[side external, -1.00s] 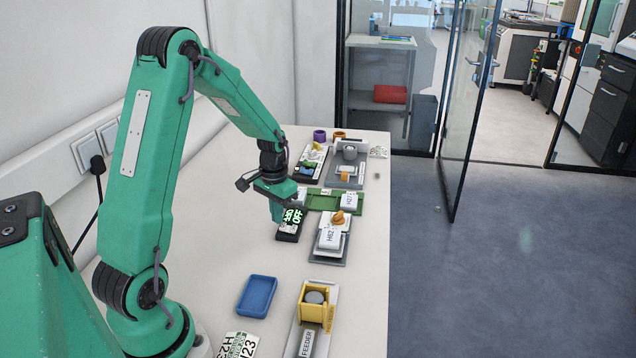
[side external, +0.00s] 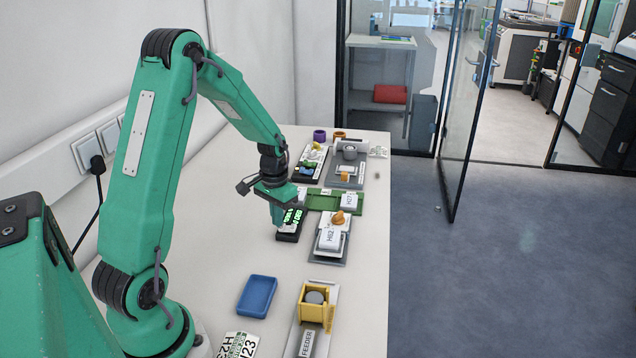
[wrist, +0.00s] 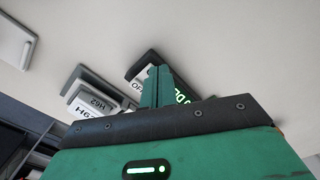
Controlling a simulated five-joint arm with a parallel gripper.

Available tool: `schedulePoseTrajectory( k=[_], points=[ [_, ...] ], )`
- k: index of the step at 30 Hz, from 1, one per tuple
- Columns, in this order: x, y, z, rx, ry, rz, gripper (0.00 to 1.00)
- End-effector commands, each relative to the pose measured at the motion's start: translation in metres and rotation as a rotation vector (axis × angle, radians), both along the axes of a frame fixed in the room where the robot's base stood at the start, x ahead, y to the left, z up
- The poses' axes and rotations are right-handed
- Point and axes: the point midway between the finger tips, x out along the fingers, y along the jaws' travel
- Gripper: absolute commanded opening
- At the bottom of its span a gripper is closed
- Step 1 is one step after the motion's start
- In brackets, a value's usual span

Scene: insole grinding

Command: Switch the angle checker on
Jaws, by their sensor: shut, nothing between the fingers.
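The angle checker (side external: 289,237) is a small dark box with a lit green display (side external: 298,216), on the table at the left end of the green fixture. My gripper (side external: 280,224) is shut and empty, pointing down at the checker's left part. Its fingers cover some of the display. In the wrist view, the shut fingers (wrist: 157,85) overlap the checker (wrist: 146,62), and green characters (wrist: 181,98) show beside them. Whether the fingertips touch it, I cannot tell. The display text is partly hidden and hard to read.
A grey unit with a white block marked H62 (side external: 329,240) and an orange knob (side external: 338,217) stands close right of the checker. The green fixture (side external: 321,199) lies behind. A blue tray (side external: 257,296) and yellow feeder (side external: 317,305) stand in front. The table left of the checker is clear.

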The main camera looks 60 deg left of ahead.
Motion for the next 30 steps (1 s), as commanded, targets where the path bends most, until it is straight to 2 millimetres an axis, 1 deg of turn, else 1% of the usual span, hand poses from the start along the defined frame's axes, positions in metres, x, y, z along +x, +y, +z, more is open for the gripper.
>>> schedulePoseTrajectory(
  k=[8,30],
  points=[
    [0.000,0.000,0.004,0.000,0.000,0.000,0.00],
    [0.000,0.000,0.045,0.000,-0.001,0.000,0.00]
  ],
)
